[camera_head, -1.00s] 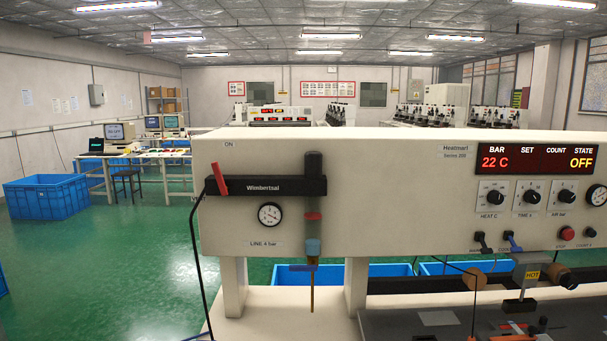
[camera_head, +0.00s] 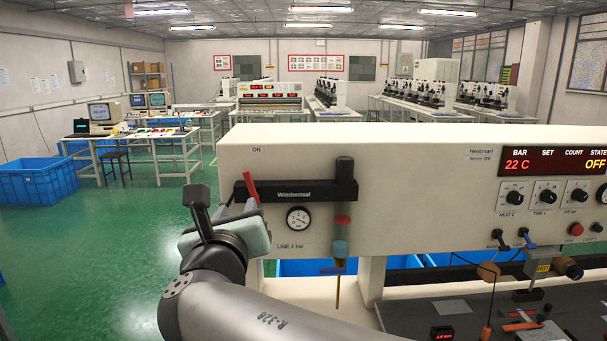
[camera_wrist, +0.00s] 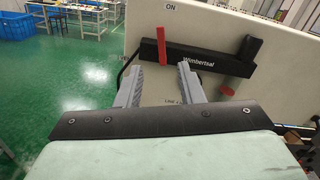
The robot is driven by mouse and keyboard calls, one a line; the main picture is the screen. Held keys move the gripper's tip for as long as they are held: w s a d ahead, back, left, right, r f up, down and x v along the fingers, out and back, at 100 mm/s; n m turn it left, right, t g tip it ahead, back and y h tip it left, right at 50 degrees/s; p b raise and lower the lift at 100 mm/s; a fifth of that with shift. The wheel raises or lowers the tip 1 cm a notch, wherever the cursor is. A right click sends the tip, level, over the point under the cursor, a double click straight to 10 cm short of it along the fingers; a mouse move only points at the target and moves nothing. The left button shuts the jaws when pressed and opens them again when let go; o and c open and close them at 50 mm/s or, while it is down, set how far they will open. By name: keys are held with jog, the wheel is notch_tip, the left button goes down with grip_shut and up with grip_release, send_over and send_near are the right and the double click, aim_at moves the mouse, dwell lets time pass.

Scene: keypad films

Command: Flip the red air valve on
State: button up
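The red air valve lever (camera_head: 251,187) stands at the left end of a black bar marked Wimbertsal (camera_head: 296,189), its top leaning slightly left. An ON label (camera_head: 257,150) is above it on the cream panel. In the wrist view the lever (camera_wrist: 161,47) lies ahead of and between the lines of the two grey fingers. My gripper (camera_wrist: 160,67) is open and empty, its tips just below the lever with a visible gap between them. In the head view the pale green gripper body (camera_head: 251,236) is in front of the panel's left end; the fingertips are largely hidden there.
A pressure gauge (camera_head: 299,218) is on the panel below the bar, and a dark-topped cylinder (camera_head: 344,180) with a red band stands at its right. Knobs and a red display (camera_head: 552,161) are further right. Blue crates (camera_head: 40,181) stand at the far left.

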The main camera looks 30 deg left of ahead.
aim_at(249, 183)
jog(key=p+x, duration=0.4)
jog(key=x, duration=1.2)
jog(key=shift+w, duration=0.25)
jog(key=shift+f, duration=0.1)
